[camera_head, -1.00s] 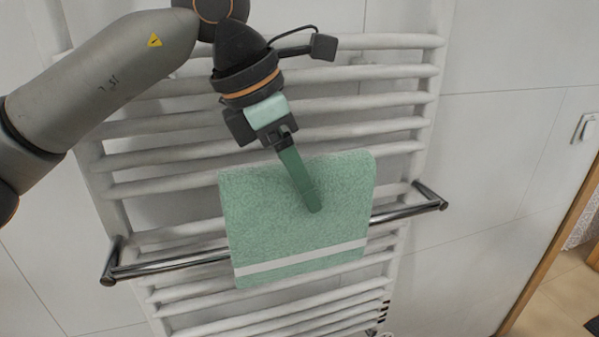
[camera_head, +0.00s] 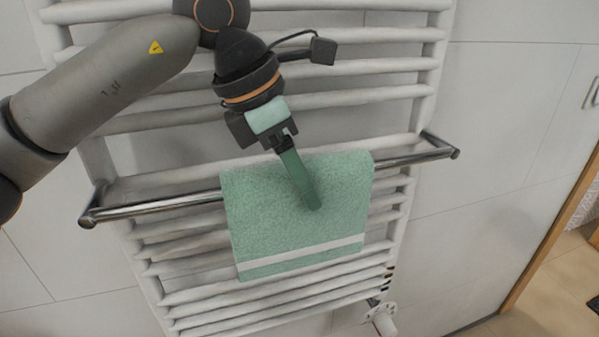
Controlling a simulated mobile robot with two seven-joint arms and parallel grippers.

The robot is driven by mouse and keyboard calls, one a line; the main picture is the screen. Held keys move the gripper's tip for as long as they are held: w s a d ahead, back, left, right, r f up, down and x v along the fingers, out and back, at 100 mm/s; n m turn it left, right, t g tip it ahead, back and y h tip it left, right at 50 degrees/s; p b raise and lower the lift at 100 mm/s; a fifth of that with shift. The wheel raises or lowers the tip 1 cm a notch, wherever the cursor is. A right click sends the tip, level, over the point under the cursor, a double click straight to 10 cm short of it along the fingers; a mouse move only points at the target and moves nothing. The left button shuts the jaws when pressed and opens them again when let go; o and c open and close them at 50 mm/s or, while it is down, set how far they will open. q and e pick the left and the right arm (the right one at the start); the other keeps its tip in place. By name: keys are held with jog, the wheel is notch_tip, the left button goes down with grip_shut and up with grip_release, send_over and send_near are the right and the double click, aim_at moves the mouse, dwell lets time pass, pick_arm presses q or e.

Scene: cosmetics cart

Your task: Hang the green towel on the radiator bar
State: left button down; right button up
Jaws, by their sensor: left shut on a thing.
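The green towel (camera_head: 265,225) hangs flat with a pale stripe near its lower edge. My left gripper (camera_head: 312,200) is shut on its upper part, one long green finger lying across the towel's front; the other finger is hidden. The radiator bar (camera_head: 155,207) is a chrome rail running across the front of the white radiator. It shows at both sides of the towel, and its middle is hidden behind the towel just below the towel's top edge. I cannot tell whether any cloth lies behind the bar. My right gripper is not in view.
The white radiator (camera_head: 385,97) with several horizontal tubes stands against a tiled wall (camera_head: 510,120). A white valve (camera_head: 383,320) is at its lower right. A wooden door frame (camera_head: 555,235) is at the far right. Bar lengths on both sides of the towel are free.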

pick_arm(q)
jog(key=shift+c, duration=0.4)
grip_release()
jog(key=shift+f, duration=0.2)
jog(key=shift+r, duration=0.1)
